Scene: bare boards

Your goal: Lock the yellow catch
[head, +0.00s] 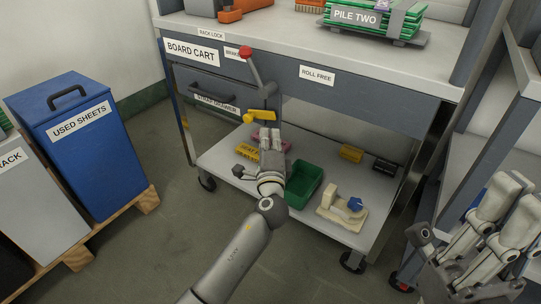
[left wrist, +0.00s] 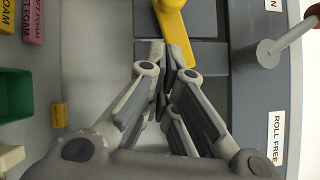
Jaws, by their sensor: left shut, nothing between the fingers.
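The yellow catch (head: 259,116) sits on the front of the board cart, below the red-knobbed lever (head: 246,53), with its rounded end to the left. In the left wrist view the yellow catch (left wrist: 177,38) runs down from the top edge, just beyond my fingertips. My left gripper (head: 271,134) is shut and empty, just below the catch in the head view. In the left wrist view its fingertips (left wrist: 167,52) are close beside the catch's lower end; I cannot tell whether they touch. My right gripper (head: 507,200) is far right, away from the cart; its jaw opening is unclear.
A drawer handle (head: 213,97) is left of the catch. A blue bin (head: 95,155) stands left; bare floor lies between it and the cart.

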